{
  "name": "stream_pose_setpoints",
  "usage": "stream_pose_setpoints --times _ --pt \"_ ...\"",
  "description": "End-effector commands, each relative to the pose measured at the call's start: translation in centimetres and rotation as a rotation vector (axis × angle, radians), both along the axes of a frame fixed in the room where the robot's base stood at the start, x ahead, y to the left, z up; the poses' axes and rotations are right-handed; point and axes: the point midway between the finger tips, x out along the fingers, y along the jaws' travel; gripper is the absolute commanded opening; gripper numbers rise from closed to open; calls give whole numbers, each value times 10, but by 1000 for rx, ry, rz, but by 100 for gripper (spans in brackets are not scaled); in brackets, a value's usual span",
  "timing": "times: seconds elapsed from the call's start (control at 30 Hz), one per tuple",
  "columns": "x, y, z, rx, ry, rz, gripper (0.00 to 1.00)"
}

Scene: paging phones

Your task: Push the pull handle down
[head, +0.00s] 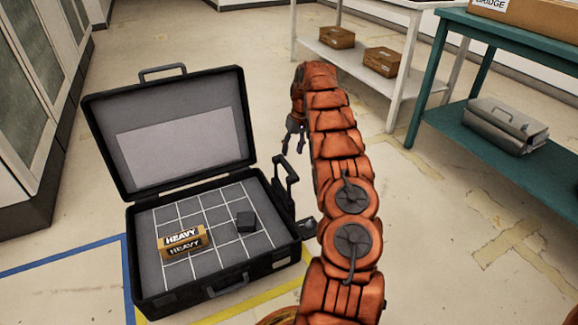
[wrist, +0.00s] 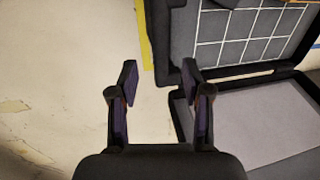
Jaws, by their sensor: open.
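An open black suitcase (head: 140,296) lies on the floor with its lid (head: 243,115) raised. The black pull handle (head: 284,178) stands up from the right side of the case in the head view. My gripper (head: 294,142) is above and just behind the handle, apart from it in that view. The case (wrist: 165,45) lies at the right there.
A gold block marked HEAVY (head: 184,242) and a small dark block (head: 246,221) lie in the case. A white shelf (head: 388,91) and a teal bench (head: 470,139) stand at the right. Cabinets (head: 30,80) line the left. Floor behind the case is clear.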

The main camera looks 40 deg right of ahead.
Motion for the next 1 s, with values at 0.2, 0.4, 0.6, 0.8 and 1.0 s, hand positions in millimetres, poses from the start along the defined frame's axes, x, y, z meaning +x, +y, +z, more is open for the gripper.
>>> stream_pose_setpoints --times 0.2,0.4,0.6,0.8,1.0 --pt "0 5 -29 3 3 -1 48" --pt "2 10 -58 3 2 -2 48" --pt "4 14 -71 2 2 0 48" --pt "4 13 -70 1 1 -1 48" --pt "4 14 -70 1 1 -1 31"
